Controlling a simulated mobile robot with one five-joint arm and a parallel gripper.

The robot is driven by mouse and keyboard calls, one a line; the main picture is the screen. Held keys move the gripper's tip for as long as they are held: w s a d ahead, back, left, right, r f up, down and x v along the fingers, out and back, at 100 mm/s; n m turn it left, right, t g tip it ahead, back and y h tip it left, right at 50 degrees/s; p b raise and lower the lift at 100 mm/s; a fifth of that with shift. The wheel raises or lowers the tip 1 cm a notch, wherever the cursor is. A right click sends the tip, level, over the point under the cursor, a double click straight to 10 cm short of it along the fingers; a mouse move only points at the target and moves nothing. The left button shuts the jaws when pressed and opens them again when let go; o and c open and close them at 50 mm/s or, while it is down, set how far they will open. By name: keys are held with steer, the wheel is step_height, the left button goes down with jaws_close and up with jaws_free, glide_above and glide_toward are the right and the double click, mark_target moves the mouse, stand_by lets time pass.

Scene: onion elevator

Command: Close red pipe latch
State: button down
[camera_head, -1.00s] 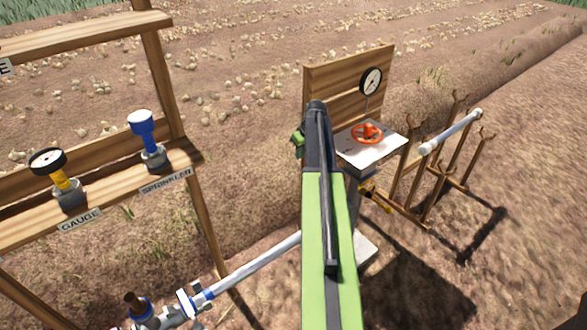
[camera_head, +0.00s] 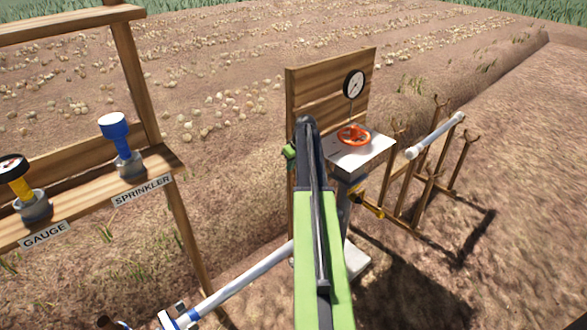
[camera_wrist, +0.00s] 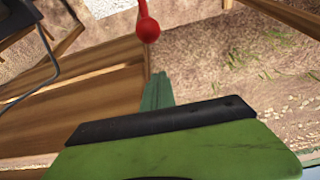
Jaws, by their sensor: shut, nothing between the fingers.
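A red lever with a round red ball knob (camera_wrist: 148,29) shows at the top of the wrist view; I take it for the red latch. My gripper's green fingers (camera_wrist: 160,76) are shut, with nothing between them. In the picture they lie just below the knob, apart from it. In the head view only a small green part of my gripper (camera_head: 290,151) shows beside the dark end of my arm. The red latch is not visible in the head view, where my arm covers part of the white pipe (camera_head: 245,277).
A stand with a red valve wheel (camera_head: 353,135) and a wooden board with a dial gauge (camera_head: 354,84) is beyond my arm. A wooden rack (camera_head: 400,203) holds a white pipe (camera_head: 436,136) at right. A shelf (camera_head: 80,211) with blue sprinkler (camera_head: 117,140) and yellow gauge (camera_head: 20,188) is left.

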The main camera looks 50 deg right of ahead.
steer(key=shift+s+a+f+b, duration=0.15)
steer(key=shift+s+f+b, duration=0.45)
steer(key=shift+s+f, duration=0.9)
